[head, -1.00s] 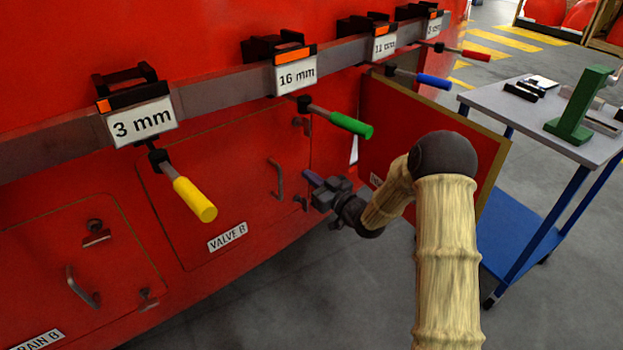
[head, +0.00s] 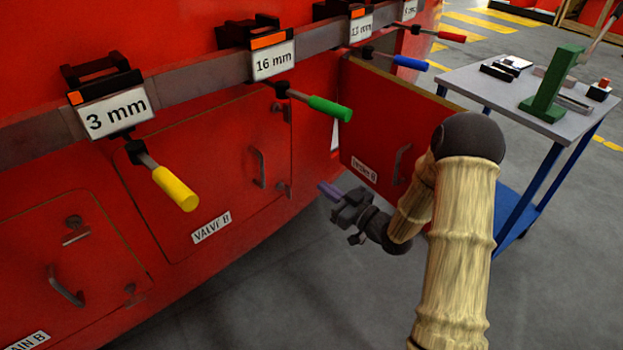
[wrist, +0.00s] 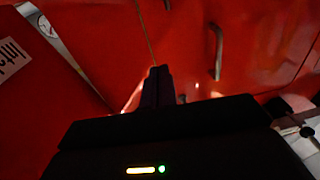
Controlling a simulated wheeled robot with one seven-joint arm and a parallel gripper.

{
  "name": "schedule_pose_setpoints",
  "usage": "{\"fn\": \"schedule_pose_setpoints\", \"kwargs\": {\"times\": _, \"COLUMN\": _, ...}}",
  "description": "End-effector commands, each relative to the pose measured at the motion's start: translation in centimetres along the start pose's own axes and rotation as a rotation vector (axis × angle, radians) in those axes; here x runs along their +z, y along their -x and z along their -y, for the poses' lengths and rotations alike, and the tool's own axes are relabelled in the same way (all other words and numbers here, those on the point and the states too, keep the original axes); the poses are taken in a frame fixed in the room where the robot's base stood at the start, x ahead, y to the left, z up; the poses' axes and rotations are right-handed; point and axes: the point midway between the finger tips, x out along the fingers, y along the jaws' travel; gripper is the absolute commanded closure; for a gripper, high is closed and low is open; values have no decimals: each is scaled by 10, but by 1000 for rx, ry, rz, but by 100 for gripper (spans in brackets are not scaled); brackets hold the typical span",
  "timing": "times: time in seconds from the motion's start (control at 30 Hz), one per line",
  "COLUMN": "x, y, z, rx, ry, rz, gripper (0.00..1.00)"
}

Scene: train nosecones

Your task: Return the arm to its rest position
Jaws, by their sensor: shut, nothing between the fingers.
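My gripper (head: 329,191) is in the middle of the head view, at the end of my bent arm, in front of the red train side. Its fingers are shut with nothing between them and point left toward the train. It stands over the grey floor, apart from the open red door (head: 385,135) behind it. In the wrist view the closed dark fingers (wrist: 157,86) point up at red panels, with a door handle (wrist: 216,52) to their right.
Tools with yellow (head: 175,188), green (head: 329,108), blue (head: 410,63) and red (head: 451,37) handles hang from the labelled rail (head: 190,82). A closed panel marked VALVE B (head: 211,227) is at left. A blue trolley (head: 480,92) stands at right. The front floor is clear.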

Motion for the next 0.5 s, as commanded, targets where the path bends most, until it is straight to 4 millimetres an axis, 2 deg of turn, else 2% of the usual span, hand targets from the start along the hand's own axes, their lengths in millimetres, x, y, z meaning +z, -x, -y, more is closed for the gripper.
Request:
{"fn": "schedule_pose_setpoints", "kwargs": {"times": 0.17, "x": 0, "y": 13, "z": 0, "rx": 1, "ry": -1, "rz": -1, "gripper": 100}}
{"fn": "schedule_pose_setpoints", "kwargs": {"times": 0.5, "x": 0, "y": 9, "z": 5, "rx": -11, "ry": -2, "rz": -1, "gripper": 100}}
